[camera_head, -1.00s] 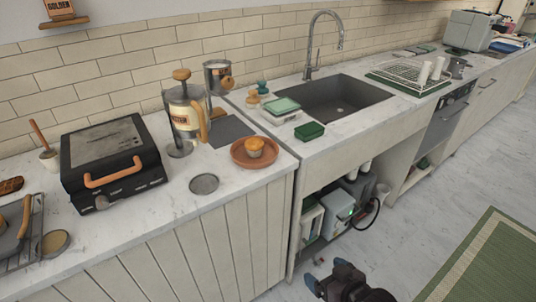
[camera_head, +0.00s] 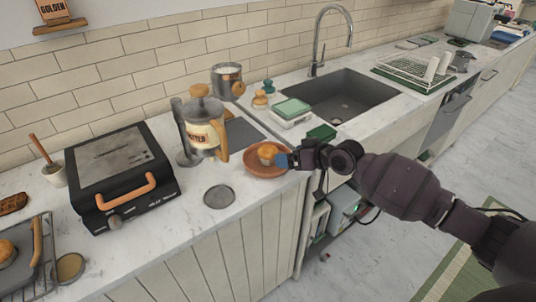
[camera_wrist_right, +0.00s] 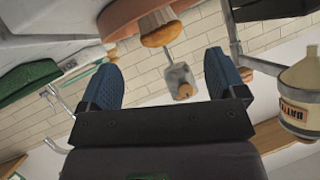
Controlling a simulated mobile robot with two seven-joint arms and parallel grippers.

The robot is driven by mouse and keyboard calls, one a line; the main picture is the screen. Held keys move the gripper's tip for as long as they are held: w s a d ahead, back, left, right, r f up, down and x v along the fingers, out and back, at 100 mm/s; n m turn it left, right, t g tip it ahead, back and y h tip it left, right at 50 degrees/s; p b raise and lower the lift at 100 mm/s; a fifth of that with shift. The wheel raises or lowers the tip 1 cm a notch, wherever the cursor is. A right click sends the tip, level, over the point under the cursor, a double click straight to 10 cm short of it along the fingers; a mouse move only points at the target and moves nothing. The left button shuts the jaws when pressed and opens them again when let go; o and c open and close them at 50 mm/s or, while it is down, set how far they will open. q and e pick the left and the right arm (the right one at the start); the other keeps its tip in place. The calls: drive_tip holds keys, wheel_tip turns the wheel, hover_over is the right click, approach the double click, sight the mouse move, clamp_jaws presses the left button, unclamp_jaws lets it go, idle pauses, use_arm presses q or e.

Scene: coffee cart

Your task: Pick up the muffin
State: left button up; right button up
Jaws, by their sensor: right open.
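The muffin (camera_head: 267,151) has a golden-orange top and sits on a round terracotta plate (camera_head: 253,169) near the counter's front edge. My right gripper (camera_head: 284,160) is just right of the muffin at plate height, its blue fingers hiding part of the plate's right side. In the right wrist view the muffin (camera_wrist_right: 161,33) and the plate's rim (camera_wrist_right: 122,20) show beyond the fingertips. The right gripper (camera_wrist_right: 162,62) is open there, with nothing between its two blue fingers. My left gripper is not in view.
A French press (camera_head: 204,128) stands left of the plate, with a round metal disc (camera_head: 219,196) in front. A dark green box (camera_head: 321,132) and a sink (camera_head: 345,97) lie to the right. A black grill (camera_head: 120,175) stands further left.

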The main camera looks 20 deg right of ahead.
sight(272, 153)
drive_tip(key=x, duration=0.2)
drive_tip(key=shift+w+a+f, duration=0.1)
drive_tip(key=shift+w+a, duration=0.1)
drive_tip(key=shift+w+a+f, duration=0.2)
drive_tip(key=shift+w+a, duration=0.1)
drive_tip(key=shift+w, duration=0.25)
drive_tip(key=shift+x, duration=2.25)
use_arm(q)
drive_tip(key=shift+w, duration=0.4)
use_arm(e)
drive_tip(key=shift+r, duration=0.1)
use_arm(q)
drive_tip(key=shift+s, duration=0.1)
use_arm(e)
drive_tip(key=shift+c, duration=0.4)
drive_tip(key=c, duration=0.9)
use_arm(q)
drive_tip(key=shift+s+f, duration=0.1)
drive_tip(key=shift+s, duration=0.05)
use_arm(e)
drive_tip(key=shift+r, duration=0.15)
